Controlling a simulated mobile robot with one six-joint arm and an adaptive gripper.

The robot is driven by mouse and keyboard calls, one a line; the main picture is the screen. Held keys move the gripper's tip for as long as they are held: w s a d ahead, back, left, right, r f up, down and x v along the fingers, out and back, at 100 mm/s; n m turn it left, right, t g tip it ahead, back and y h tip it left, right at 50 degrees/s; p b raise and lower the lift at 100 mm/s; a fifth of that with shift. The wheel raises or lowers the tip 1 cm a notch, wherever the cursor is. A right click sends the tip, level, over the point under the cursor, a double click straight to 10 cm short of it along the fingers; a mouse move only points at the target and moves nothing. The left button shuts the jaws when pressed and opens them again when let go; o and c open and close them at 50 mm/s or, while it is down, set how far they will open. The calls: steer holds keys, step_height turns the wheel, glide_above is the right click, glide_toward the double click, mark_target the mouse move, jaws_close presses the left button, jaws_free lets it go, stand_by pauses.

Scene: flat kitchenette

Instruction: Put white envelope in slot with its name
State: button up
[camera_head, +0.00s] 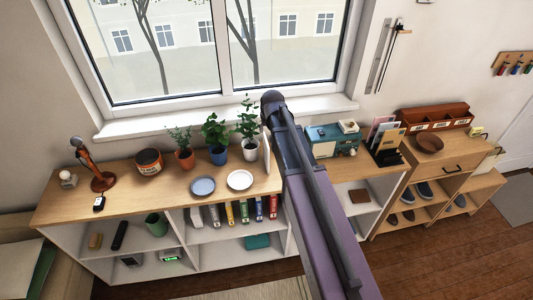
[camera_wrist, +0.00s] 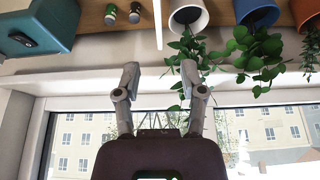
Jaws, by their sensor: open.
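In the head view a dark letter holder (camera_head: 386,156) stands on the sideboard, right of my arm, with several upright papers or envelopes (camera_head: 382,130) in pale, pinkish and tan tones. I cannot tell for sure which one is the white envelope. A reddish-brown wooden organizer (camera_head: 436,117) with several labelled slots stands farther right; its labels are too small to read. My gripper (camera_wrist: 158,76) is open and empty in the wrist view, near the window sill and the potted plants. My arm hides it in the head view.
Potted plants (camera_head: 215,137), plates (camera_head: 240,180) and a thin upright white panel (camera_head: 267,157) stand left of my arm. A teal radio-like box (camera_head: 331,140) stands between my arm and the letter holder. A brown bowl (camera_head: 428,144) sits before the organizer. The window (camera_head: 200,45) is behind.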

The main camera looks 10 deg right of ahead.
mark_target(266, 140)
steer(key=shift+f, duration=0.15)
steer(key=b+x, duration=0.8)
steer(key=shift+w+f, duration=0.1)
steer(key=shift+f, duration=0.05)
stand_by(0.4)
steer(key=shift+f, duration=0.1)
stand_by(0.3)
steer(key=shift+b+x, duration=2.45)
steer(key=shift+x, duration=0.1)
steer(key=shift+d+f, duration=0.1)
steer(key=shift+f, duration=0.15)
jaws_close()
